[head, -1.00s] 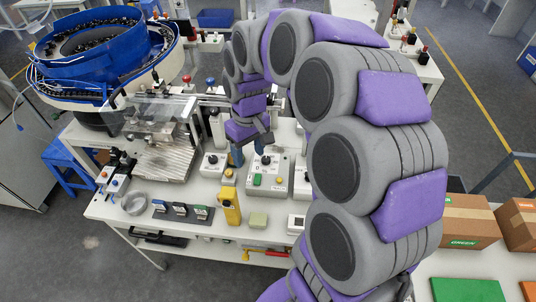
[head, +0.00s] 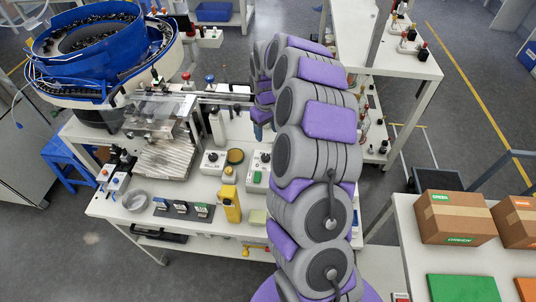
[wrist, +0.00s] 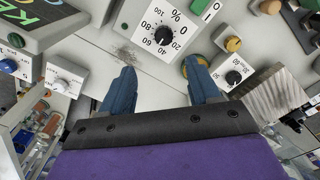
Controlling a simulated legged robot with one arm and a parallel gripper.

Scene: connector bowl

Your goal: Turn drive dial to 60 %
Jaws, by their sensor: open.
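The drive dial (wrist: 163,36) is a black knob on a white panel with a percent scale from 0 to 100, in the upper middle of the wrist view. Its pointer is too small to read surely. In the head view the dial (head: 265,157) sits on the grey-white control box (head: 256,187) with a green button, partly behind my arm. My gripper (wrist: 160,88) is open and empty, its two blue fingers apart. In the wrist view the dial lies beyond the fingertips, between their lines, and nothing touches it.
A second dial box (head: 212,162) stands left of the control box, with a round yellowish dish (head: 235,156) between them. A yellow bottle-like object (head: 230,204) stands in front. The blue bowl feeder (head: 95,45) is at the back left. Cardboard boxes (head: 455,216) are at right.

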